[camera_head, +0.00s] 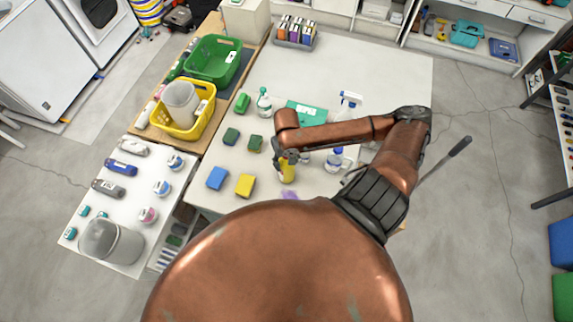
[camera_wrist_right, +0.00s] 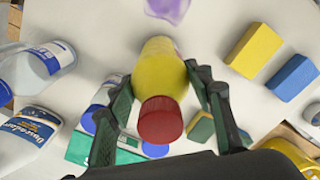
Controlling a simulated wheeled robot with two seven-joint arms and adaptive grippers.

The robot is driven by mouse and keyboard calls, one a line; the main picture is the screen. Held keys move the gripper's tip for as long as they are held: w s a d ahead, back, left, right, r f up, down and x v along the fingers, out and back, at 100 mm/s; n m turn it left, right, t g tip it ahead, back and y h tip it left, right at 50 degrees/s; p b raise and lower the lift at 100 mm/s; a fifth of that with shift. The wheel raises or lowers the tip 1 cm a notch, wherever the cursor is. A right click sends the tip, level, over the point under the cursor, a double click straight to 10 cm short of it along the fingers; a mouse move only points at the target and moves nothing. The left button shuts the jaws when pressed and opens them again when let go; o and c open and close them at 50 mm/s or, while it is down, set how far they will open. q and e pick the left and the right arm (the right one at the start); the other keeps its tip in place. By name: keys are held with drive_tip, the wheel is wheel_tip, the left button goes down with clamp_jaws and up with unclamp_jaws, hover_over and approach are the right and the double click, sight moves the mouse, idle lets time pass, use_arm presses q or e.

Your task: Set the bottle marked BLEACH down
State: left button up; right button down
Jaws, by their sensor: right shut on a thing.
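My right gripper (camera_head: 284,156) is shut on a yellow bottle (camera_head: 288,173) over the white table. In the right wrist view the gripper's fingers (camera_wrist_right: 160,82) lie on either side of the yellow bottle (camera_wrist_right: 160,66), whose red cap (camera_wrist_right: 160,120) points toward the camera. No lettering on it can be read, so I cannot tell whether it is marked BLEACH. I cannot tell whether its base touches the table. My left gripper is not in view.
A yellow sponge (camera_head: 245,185) and a blue sponge (camera_head: 217,178) lie left of the bottle. A purple patch (camera_head: 290,195) is close in front. A blue-capped bottle (camera_head: 335,159) stands to the right. The table's back right (camera_head: 390,75) is clear.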

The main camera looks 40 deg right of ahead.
drive_tip(key=shift+w, duration=0.15)
drive_tip(key=c, duration=1)
unclamp_jaws()
drive_tip(key=shift+f, duration=0.15)
drive_tip(key=shift+o, duration=0.2)
